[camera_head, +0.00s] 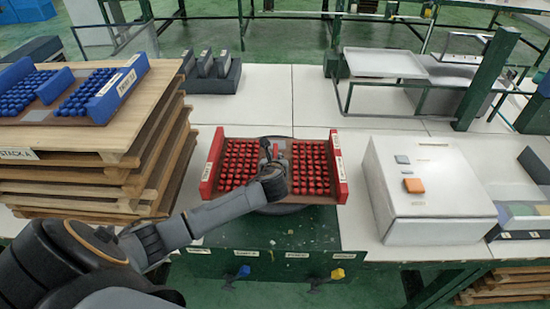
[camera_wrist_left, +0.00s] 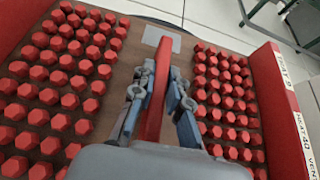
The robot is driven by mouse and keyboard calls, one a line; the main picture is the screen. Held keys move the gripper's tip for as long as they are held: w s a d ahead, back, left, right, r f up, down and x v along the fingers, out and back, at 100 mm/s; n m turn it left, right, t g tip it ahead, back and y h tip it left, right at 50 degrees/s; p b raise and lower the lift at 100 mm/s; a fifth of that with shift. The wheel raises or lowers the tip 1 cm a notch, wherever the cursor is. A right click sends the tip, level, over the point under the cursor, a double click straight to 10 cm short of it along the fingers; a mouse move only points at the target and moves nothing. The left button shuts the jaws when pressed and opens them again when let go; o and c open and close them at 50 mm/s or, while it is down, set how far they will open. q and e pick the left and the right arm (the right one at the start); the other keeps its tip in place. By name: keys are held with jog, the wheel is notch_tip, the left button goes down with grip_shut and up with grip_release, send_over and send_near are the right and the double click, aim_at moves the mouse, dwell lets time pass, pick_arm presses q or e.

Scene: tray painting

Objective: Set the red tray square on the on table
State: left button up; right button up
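The red tray (camera_head: 340,168) has red end walls with white labels, a brown floor and rows of red knobs on both sides of a raised red centre handle (camera_wrist_left: 158,90). It lies over a dark round turntable (camera_head: 286,209), whose edge shows in front and behind. The tray looks level and roughly in line with the table edge; contact beneath it is hidden. My left gripper (camera_head: 273,152) is over the tray's middle. In the left wrist view its fingers (camera_wrist_left: 160,75) stand close on both sides of the handle and appear closed on it. My right gripper is not in view.
A blue tray (camera_head: 121,88) sits on stacked wooden boards (camera_head: 75,150) at left. A white box with an orange button (camera_head: 413,186) stands close to the right. Dark blocks (camera_head: 212,72) stand behind. White table surface (camera_head: 265,105) behind the tray is clear.

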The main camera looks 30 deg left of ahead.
pick_arm(q)
jog(key=o, duration=0.3)
jog(key=shift+o, duration=0.2)
jog(key=shift+r, duration=0.1)
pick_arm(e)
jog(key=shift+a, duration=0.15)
pick_arm(q)
jog(key=shift+s+d+r, duration=0.1)
jog(key=shift+s, duration=0.1)
jog(key=v, duration=1)
jog(key=shift+v, duration=0.8)
